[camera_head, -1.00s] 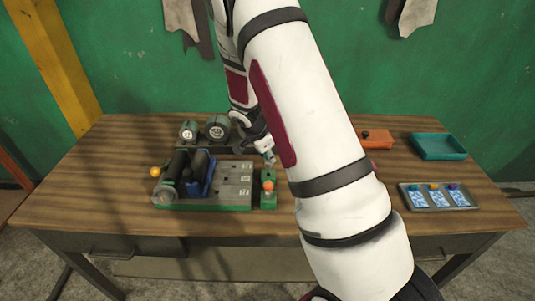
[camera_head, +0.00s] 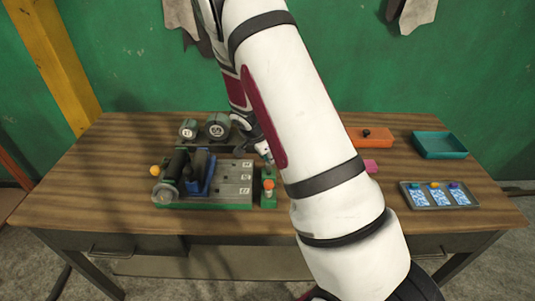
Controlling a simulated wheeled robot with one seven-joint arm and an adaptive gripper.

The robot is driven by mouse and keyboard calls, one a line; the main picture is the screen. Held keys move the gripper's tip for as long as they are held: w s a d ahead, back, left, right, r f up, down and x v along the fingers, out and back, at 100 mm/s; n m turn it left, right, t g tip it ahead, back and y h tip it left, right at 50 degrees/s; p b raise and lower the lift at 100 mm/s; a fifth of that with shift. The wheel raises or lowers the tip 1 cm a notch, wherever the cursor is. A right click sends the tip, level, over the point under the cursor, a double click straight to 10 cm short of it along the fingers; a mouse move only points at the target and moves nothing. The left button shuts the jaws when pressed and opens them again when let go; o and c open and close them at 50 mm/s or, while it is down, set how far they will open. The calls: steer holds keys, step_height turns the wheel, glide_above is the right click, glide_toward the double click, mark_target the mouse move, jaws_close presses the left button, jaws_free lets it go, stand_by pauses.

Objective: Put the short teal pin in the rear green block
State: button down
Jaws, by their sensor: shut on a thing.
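My gripper (camera_head: 264,152) is above the rear part of the narrow green block stand, partly hidden by my own arm. It is shut on a small pale teal piece, which I take to be the short teal pin (camera_head: 268,158); little of it shows. The rear green block (camera_head: 267,174) is just below it, and I cannot tell whether the pin touches it or is in its hole. The front green block (camera_head: 268,201) holds an upright orange-topped pin (camera_head: 268,185).
Left of the blocks is a green-based fixture (camera_head: 215,206) with a blue cradle (camera_head: 203,178) and dark rollers. On the right are an orange box (camera_head: 372,137), a teal bin (camera_head: 440,146), a pink block (camera_head: 371,167) and a grey tray (camera_head: 472,207). The table's front strip is clear.

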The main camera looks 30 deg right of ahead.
steer(key=shift+f, duration=0.55)
stand_by(0.4)
steer(key=shift+f, duration=0.3)
steer(key=c, duration=1.2)
jaws_free()
steer(key=v, duration=1.2)
